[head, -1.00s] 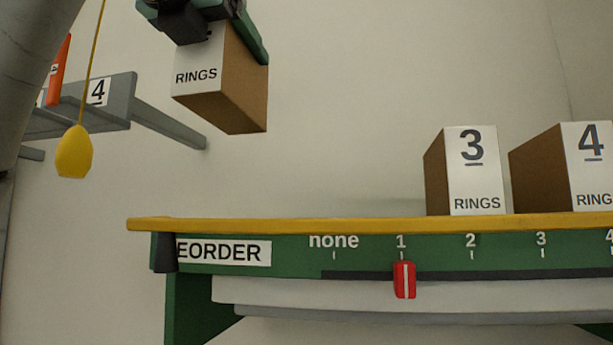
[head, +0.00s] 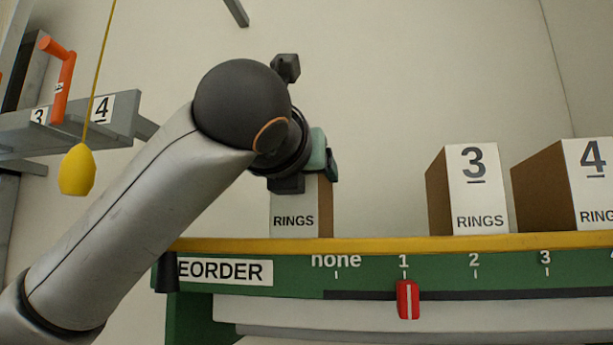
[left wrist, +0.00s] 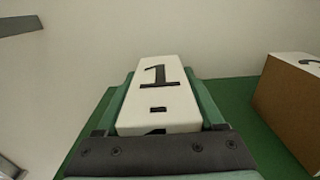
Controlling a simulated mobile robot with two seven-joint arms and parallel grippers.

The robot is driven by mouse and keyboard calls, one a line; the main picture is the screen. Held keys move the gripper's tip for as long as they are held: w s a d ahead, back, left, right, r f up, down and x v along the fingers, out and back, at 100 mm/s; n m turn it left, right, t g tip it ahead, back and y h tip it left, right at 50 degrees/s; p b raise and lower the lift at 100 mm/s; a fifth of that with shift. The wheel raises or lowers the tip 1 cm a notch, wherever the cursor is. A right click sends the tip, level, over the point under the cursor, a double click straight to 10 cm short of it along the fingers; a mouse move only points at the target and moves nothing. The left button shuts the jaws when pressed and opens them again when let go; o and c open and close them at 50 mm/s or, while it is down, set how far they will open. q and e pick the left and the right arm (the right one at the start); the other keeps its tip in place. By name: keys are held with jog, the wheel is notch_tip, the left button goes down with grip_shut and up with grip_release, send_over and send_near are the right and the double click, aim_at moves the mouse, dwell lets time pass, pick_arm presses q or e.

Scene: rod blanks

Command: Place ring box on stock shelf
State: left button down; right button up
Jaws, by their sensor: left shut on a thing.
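The ring box (head: 294,215) is a brown carton with a white RINGS face. In the head view it is upright just behind the yellow front edge of the green stock shelf (head: 220,246), left of box 3. Its lower edge meets the line of the shelf edge; I cannot tell whether it touches the shelf top. My left gripper (head: 305,180) is shut on its upper part, hiding the label's number. In the left wrist view the box (left wrist: 165,100) shows a "1" between my green fingers (left wrist: 160,110), with green shelf surface around. My right gripper is not in view.
Ring boxes 3 (head: 478,190) and 4 (head: 597,185) stand to the right, with a free gap before box 3. A red slider (head: 408,300) sits at 1 on the REORDER scale. A yellow pull weight (head: 77,170) hangs left, near a grey rack (head: 60,140) with an orange handle.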

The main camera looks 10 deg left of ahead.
pick_arm(q)
jog(key=shift+f, duration=0.15)
jog(key=shift+f, duration=0.15)
grip_release()
jog(key=shift+r, duration=0.2)
jog(key=shift+s+f, duration=0.1)
jog(key=shift+s, duration=0.35)
jog(key=s+b, duration=0.3)
jog(key=s, duration=0.8)
jog(key=shift+s, duration=0.15)
